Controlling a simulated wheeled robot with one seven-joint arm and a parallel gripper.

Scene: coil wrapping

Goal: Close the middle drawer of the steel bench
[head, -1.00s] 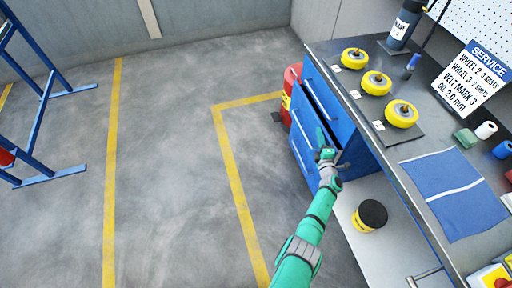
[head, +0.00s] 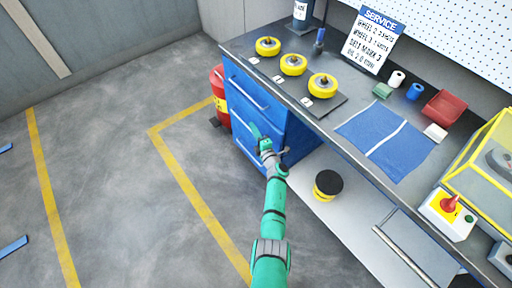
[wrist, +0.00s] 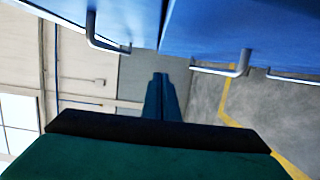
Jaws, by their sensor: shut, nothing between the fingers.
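The steel bench (head: 330,112) has a blue drawer unit (head: 290,135) under its left end. The upper drawer front with its bar handle (head: 248,93) shows in the head view. My gripper (head: 257,132) is shut and empty in front of the unit, at about middle drawer height, and partly covers the lower fronts. No dark open drawer interior shows now, but I cannot tell whether the middle drawer is fully flush. In the wrist view my shut fingers (wrist: 160,95) point past blue drawer fronts (wrist: 245,30) with metal handles (wrist: 225,70). I cannot tell whether they touch.
A red container (head: 218,95) stands on the floor beside the drawer unit. A black-and-yellow tin (head: 327,185) sits on the lower shelf. Yellow wheels (head: 293,65) and a blue mat (head: 385,140) lie on the bench top.

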